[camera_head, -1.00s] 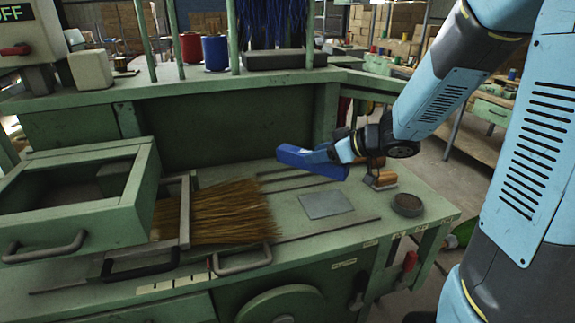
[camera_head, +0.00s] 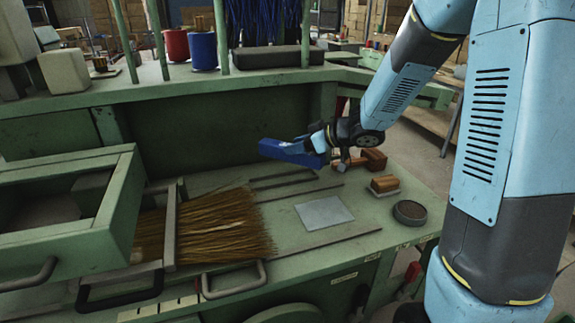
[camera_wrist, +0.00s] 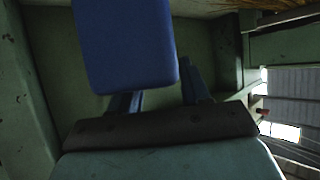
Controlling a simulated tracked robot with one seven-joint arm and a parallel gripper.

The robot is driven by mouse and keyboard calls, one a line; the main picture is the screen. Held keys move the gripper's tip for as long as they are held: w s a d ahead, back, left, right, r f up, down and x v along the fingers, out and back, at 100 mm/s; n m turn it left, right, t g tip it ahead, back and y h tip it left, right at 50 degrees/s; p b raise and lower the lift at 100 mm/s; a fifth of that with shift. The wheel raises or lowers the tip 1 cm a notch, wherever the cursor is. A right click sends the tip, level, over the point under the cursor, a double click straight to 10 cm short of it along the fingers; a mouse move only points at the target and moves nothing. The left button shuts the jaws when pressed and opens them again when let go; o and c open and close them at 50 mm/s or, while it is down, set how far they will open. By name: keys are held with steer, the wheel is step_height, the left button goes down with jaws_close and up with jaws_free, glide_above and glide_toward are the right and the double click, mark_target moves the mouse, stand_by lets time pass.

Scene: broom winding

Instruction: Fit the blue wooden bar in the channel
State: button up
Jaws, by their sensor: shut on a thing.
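The blue wooden bar (camera_head: 285,151) is held above the green worktop, over the back part of the table. My gripper (camera_head: 317,146) is shut on it near its right end. In the wrist view the bar (camera_wrist: 125,45) fills the upper middle, between the fingers of my gripper (camera_wrist: 155,95). A dark, channel-like strip pair (camera_head: 284,182) lies on the worktop below and in front of the bar. The bar appears apart from the worktop; I cannot tell the exact gap.
Broom bristles (camera_head: 215,228) lie under a frame at left, beside an open green box (camera_head: 125,215). A grey plate (camera_head: 324,211), a brown block (camera_head: 384,184) and a round dish (camera_head: 409,212) are on the worktop. Spools (camera_head: 203,50) stand on the shelf behind.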

steer(key=shift+w+a+f, duration=0.35)
steer(key=shift+w+f, duration=0.55)
steer(key=shift+f, duration=0.7)
steer(key=shift+w+a+f, duration=0.4)
steer(key=shift+w+f, duration=0.55)
steer(key=shift+f, duration=0.6)
steer(key=shift+w+a+f, duration=0.35)
steer(key=shift+w+f, duration=0.55)
steer(key=shift+f, duration=0.7)
steer(key=shift+f, duration=0.25)
steer(key=o, duration=1.3)
steer(key=shift+r, duration=0.1)
